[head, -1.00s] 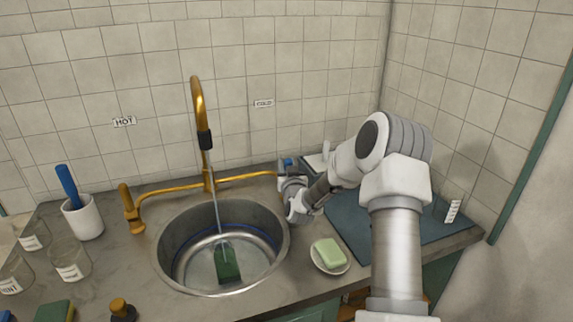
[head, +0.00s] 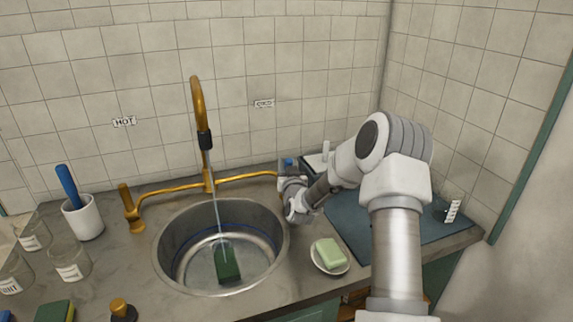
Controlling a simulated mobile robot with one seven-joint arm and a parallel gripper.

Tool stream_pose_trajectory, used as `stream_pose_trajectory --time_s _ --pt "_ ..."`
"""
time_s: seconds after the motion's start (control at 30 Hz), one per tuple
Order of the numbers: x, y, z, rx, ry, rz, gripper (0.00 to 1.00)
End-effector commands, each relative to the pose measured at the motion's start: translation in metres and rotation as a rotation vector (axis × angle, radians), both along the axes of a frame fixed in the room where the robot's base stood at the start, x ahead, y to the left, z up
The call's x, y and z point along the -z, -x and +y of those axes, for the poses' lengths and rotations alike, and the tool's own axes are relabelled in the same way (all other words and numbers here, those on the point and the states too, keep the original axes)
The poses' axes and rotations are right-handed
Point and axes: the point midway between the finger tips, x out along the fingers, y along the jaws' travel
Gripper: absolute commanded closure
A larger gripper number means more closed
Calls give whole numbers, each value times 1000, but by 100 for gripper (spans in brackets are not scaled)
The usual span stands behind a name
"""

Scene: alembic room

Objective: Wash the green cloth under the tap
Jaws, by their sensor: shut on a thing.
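The green cloth (head: 228,264) lies dark and folded-looking at the bottom of the round steel sink (head: 172,262). The brass tap (head: 197,100) arches over the sink. A thin stream of water (head: 215,205) falls from its spout onto the cloth. My gripper (head: 287,183) is at the right end of the brass pipe, beneath the COLD label (head: 264,104). It is shut on the cold tap handle, which it mostly hides. The hot handle (head: 126,197) stands free at the left end, below the HOT label (head: 124,122).
A soap bar (head: 330,252) lies on a dish (head: 318,265) right of the sink. A blue mat (head: 350,222) lies under my arm. A white cup (head: 84,217), labelled glass beakers (head: 70,262), a green sponge (head: 54,311) and a brass-topped stopper (head: 121,307) crowd the left.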

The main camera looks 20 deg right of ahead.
Motion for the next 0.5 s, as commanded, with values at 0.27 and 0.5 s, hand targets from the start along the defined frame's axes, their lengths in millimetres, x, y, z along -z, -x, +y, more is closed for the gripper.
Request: stream_pose_trajectory --time_s 0.27,0.5 --pt "0 0 0 0 0 0 100" --pt "-2 -3 1 -2 2 34 100"
